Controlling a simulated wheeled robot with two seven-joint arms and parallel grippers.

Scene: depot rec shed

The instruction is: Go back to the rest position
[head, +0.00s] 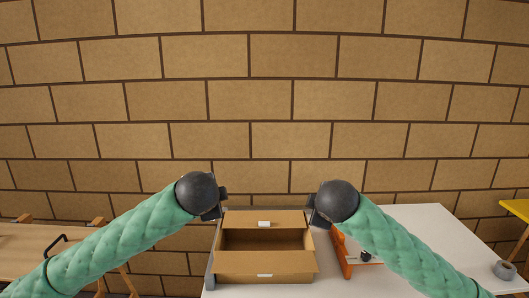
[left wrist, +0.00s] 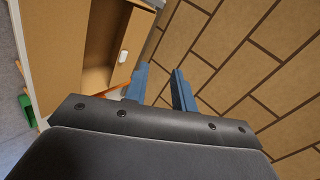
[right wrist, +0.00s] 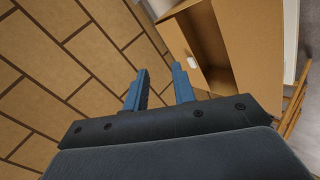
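My left gripper (left wrist: 160,90) has its two blue fingers apart with nothing between them. My right gripper (right wrist: 158,90) also has its blue fingers apart and empty. In the head view both arms reach forward with raised wrists, and the dark wrist ends hide most of the fingers. Between and below them a brown cardboard box (head: 265,262) stands open on the white table (head: 425,222), its front and back flaps spread, each with a white patch. The box interior looks empty from here. It also shows in the left wrist view (left wrist: 55,45) and right wrist view (right wrist: 250,40).
An orange-edged item (head: 343,258) lies right of the box, partly hidden by my right arm. A grey ring (head: 505,270) lies at the table's right. A yellow surface (head: 517,208) is far right, a wooden bench (head: 25,250) left. A brick wall (head: 265,100) stands behind.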

